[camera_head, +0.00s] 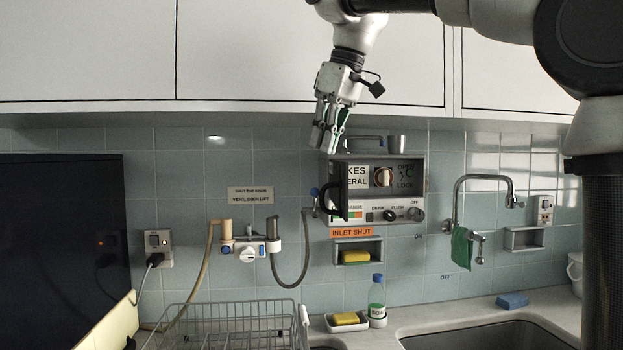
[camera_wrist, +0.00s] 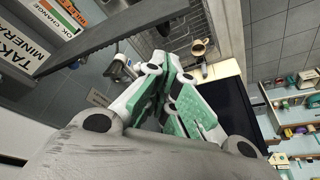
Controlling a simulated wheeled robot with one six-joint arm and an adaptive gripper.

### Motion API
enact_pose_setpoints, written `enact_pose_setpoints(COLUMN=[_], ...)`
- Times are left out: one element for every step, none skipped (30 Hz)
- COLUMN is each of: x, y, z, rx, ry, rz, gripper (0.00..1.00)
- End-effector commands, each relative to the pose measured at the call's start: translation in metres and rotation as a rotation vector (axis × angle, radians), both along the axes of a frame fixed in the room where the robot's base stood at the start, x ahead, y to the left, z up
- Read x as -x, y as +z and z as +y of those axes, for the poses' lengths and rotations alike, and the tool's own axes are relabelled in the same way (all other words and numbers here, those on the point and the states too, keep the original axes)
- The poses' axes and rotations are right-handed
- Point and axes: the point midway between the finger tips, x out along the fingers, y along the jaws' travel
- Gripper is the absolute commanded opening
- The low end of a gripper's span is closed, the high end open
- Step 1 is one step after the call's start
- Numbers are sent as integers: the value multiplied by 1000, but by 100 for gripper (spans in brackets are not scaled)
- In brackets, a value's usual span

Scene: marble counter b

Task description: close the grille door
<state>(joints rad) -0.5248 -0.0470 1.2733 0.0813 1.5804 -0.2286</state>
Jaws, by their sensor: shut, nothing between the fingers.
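A grey wall unit (camera_head: 416,181) hangs on the tiles, with a knob and printed labels on its front. A dark handle (camera_head: 336,201) stands out at its left side, on what looks like the grille door, swung out and seen nearly edge-on; its exact angle is unclear. My gripper (camera_head: 328,143) points down just above the unit's upper left corner, shut and empty. In the wrist view, its green-padded fingers (camera_wrist: 165,88) are together. A grey bar (camera_wrist: 110,36) crosses the upper left there, beside labels; I cannot tell whether it belongs to the door. No contact is visible.
A metal cup (camera_head: 396,143) stands on top of the unit. A hose fixture (camera_head: 248,248) is left of it and a tap (camera_head: 457,205) right. Below are a soap bottle (camera_head: 377,298) and a dish rack (camera_head: 235,325). White cupboards (camera_head: 90,50) hang above.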

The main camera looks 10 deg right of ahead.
Motion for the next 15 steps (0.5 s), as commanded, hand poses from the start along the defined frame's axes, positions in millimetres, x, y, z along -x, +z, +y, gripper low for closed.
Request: enact_pose_setpoints(x=[0, -1, -2, -3, -4, -5, -7, -8, -10, -11, -13, -14, -16, -17, -18], y=[-2, -5, -8, -12, -17, -23, -29, -34, -41, -47, -52, -59, -63, -68, -73], z=[1, 1, 2, 3, 4, 6, 7, 8, 10, 11, 13, 15, 16, 17, 18], rx=[0, 0, 0, 1, 1, 1, 1, 1, 2, 2, 2, 2, 1, 2, 1], ry=[1, 1, 1, 1, 1, 0, 0, 0, 1, 1, 1, 1, 1, 1, 1], rz=[1, 1, 1, 2, 2, 3, 3, 3, 3, 3, 3, 3, 2, 3, 2], gripper=[0, 0, 0, 0, 0, 0, 0, 0, 0, 0, 0, 0, 0, 0, 0])
